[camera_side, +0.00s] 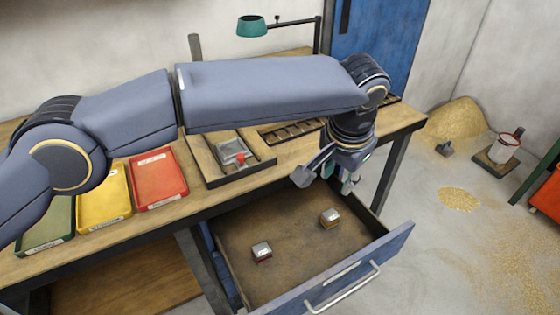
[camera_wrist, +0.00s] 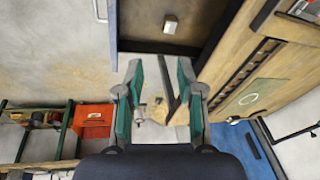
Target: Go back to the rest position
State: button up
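My gripper (camera_side: 328,176) hangs over the back right part of the open drawer (camera_side: 365,258), just off the workbench's front edge, in the side view. In the wrist view its two fingers stand wide apart, and I see nothing held between them (camera_wrist: 160,72). The dark bar seen between the fingers looks like a bench leg farther below. Two small metal-topped blocks lie apart in the drawer, one near the middle (camera_side: 261,251) and one farther right (camera_side: 330,218). One block also shows in the wrist view (camera_wrist: 170,24).
On the workbench (camera_side: 215,196) are green (camera_side: 48,228), yellow (camera_side: 104,199) and red (camera_side: 158,180) trays, and a wooden fixture (camera_side: 205,170) holding a grey-and-red part (camera_side: 233,152). A green lamp (camera_side: 252,26) stands behind. A shavings pile (camera_side: 460,118) lies on the floor at right.

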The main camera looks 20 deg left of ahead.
jog(key=w+a+r+n+t, duration=0.15)
jog(key=w+a+r, duration=0.25)
jog(key=a+r, duration=0.7)
jog(key=s+a+r+n, duration=0.2)
jog(key=s+a+r, duration=0.1)
jog(key=a+r, duration=1.05)
jog(key=s+a+n+t, duration=0.25)
jog(key=s+a, duration=0.75)
jog(key=a, duration=0.5)
jog(key=s+a+f, duration=0.2)
jog(key=s+f, duration=0.4)
jog(key=s, duration=0.1)
jog(key=s+a+f+g, duration=0.1)
jog(key=s+a+f, duration=0.2)
jog(key=s+f, duration=0.4)
jog(key=shift+s+f, duration=0.3)
jog(key=shift+s, duration=0.1)
jog(key=shift+o, duration=0.2)
